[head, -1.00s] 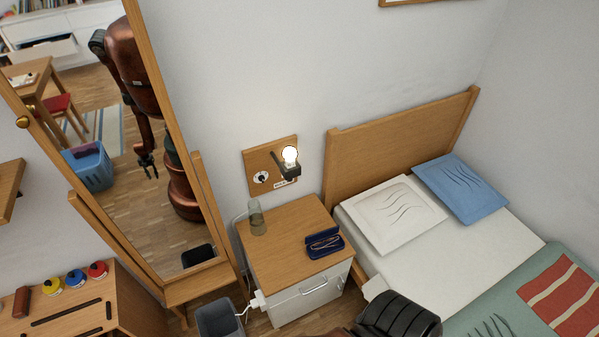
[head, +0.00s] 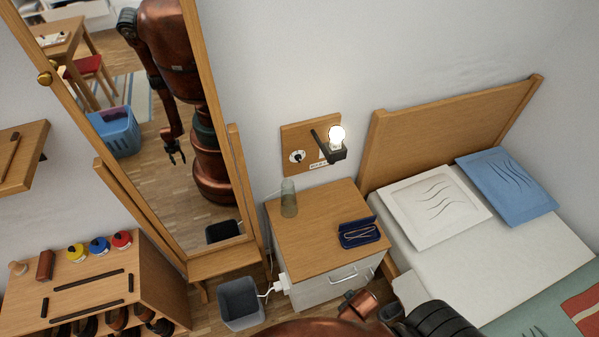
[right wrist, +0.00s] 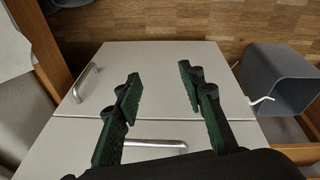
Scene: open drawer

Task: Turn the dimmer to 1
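The dimmer (head: 297,157) is a small dark knob on a white round dial, on a wooden wall panel (head: 294,134) above the nightstand (head: 285,232). Its exact setting is too small to read. A lit bulb (head: 337,134) in a dark holder sits on the same panel, right of the dimmer. My right gripper (right wrist: 158,80) is open and empty in the right wrist view, its fingers wide apart over the pale drawer fronts (right wrist: 160,62). It is low and away from the dimmer. My left gripper is not seen directly; the mirror reflects one of my grippers.
A glass (head: 289,198) and an open blue case (head: 360,232) stand on the nightstand. A grey bin (head: 240,303) stands left of it. A tall mirror (head: 192,205) leans at the left, and the bed (head: 505,245) is at the right.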

